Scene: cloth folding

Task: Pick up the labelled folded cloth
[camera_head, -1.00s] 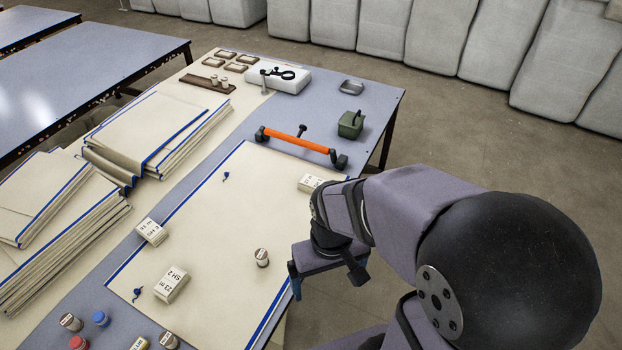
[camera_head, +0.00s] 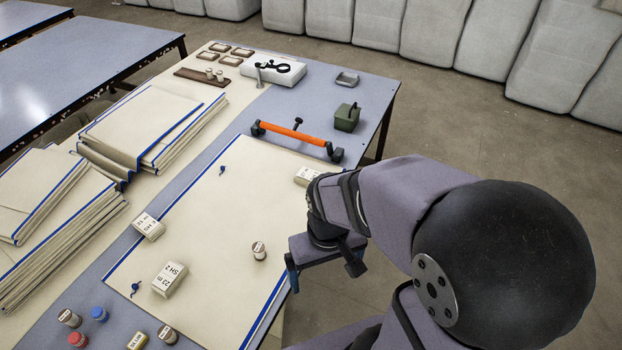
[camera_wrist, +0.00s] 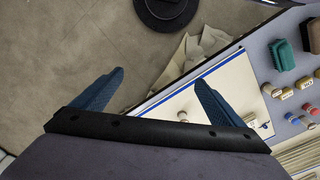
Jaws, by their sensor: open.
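Several small pale blocks with printed labels lie on a large blue-edged cream cloth sheet (camera_head: 215,225). One marked SH 2 (camera_head: 169,280) is near the sheet's front left corner; another (camera_head: 149,226) is at its left edge. A third (camera_head: 306,175), at the far right corner, is partly behind my arm. I cannot tell which one is the labelled folded cloth. My gripper (camera_head: 322,273) is open and empty beyond the sheet's right edge, apart from all the blocks. In the wrist view its two blue fingers (camera_wrist: 159,78) are spread, with floor and part of the sheet behind.
Stacks of folded blue-edged cloth (camera_head: 145,125) lie at left. A spool (camera_head: 259,250) stands on the sheet; several more are at the front. The sheet's middle is mostly clear.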

